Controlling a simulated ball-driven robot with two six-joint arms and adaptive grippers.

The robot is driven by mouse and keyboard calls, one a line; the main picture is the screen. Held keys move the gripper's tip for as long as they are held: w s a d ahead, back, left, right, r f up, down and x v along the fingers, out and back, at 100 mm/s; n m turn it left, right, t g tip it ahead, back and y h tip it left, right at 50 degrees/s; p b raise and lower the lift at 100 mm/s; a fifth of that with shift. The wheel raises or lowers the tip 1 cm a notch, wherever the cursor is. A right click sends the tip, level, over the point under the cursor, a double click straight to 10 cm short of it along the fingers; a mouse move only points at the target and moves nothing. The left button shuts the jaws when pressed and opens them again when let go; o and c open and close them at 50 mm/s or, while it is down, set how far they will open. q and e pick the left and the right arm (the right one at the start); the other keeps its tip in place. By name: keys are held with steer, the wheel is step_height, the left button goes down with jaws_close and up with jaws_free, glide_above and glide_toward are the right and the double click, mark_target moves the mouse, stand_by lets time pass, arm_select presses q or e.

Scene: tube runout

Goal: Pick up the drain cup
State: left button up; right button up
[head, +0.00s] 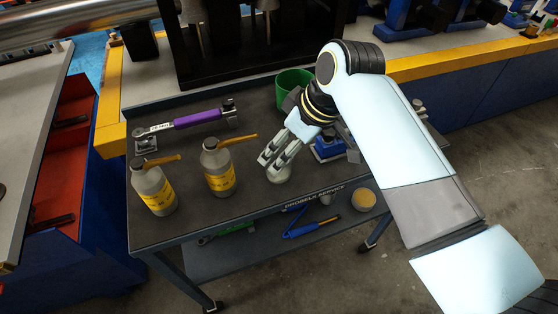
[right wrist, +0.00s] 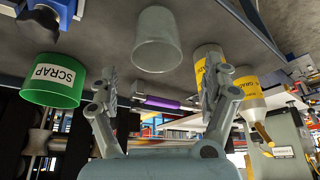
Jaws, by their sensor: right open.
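The drain cup looks to be the plain, translucent grey cup (right wrist: 158,42), centred beyond the fingertips in the right wrist view, where the scene appears upside down. In the head view the cup (head: 281,175) stands on the cart top, partly hidden behind my right gripper (head: 270,161). My right gripper also shows in the right wrist view (right wrist: 162,78). Its two fingers are spread and empty. The cup lies ahead of the gap between them, not held. Whether a finger touches it I cannot tell. My left gripper is out of view.
A green SCRAP bin (head: 292,88) stands behind the gripper, and a blue block (head: 328,147) sits to its right. Two yellow-labelled bottles (head: 217,168) (head: 153,190) stand to the left. A purple-handled piece (head: 196,118) lies behind them. The cart's front edge is close.

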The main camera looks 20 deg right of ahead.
mark_target(280, 154)
steer(key=x, duration=0.4)
steer(key=shift+w+b+x, duration=0.1)
steer(key=shift+b+x, duration=0.1)
steer(key=shift+x, duration=1.15)
steer(key=shift+w+b+x, duration=0.15)
steer(key=shift+x, duration=1.25)
steer(key=shift+s+d+r, duration=0.1)
steer(key=shift+d, duration=0.1)
steer(key=c, duration=1.3)
steer(key=shift+o, duration=0.2)
